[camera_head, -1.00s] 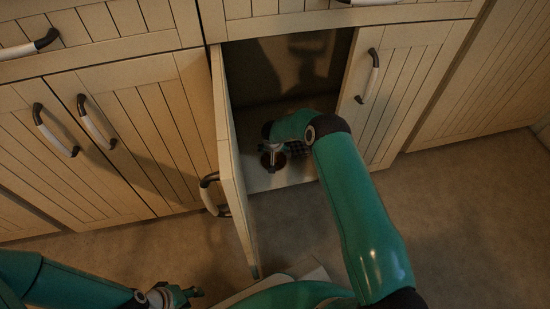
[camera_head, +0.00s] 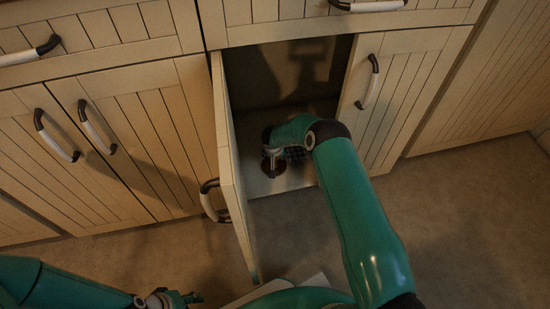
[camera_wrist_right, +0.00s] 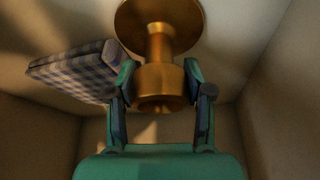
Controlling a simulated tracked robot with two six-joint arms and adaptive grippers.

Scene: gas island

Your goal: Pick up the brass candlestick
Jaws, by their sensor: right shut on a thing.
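The brass candlestick (camera_wrist_right: 160,85) shows in the right wrist view as a gold stem with a wide round disc at the top of the picture. In the head view the candlestick (camera_head: 273,168) looks dark and stands inside the open cabinet, largely hidden by my right gripper (camera_head: 268,152). My left gripper (camera_head: 180,299) is at the bottom edge of the head view, outside the cabinet; its fingers are too small to read.
A checkered block-like thing (camera_wrist_right: 75,72) is close beside the right gripper's finger; it also shows in the head view (camera_head: 296,154). The cabinet walls surround the right gripper. The open cabinet door (camera_head: 233,175) stands just left of my right arm. The floor at right is clear.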

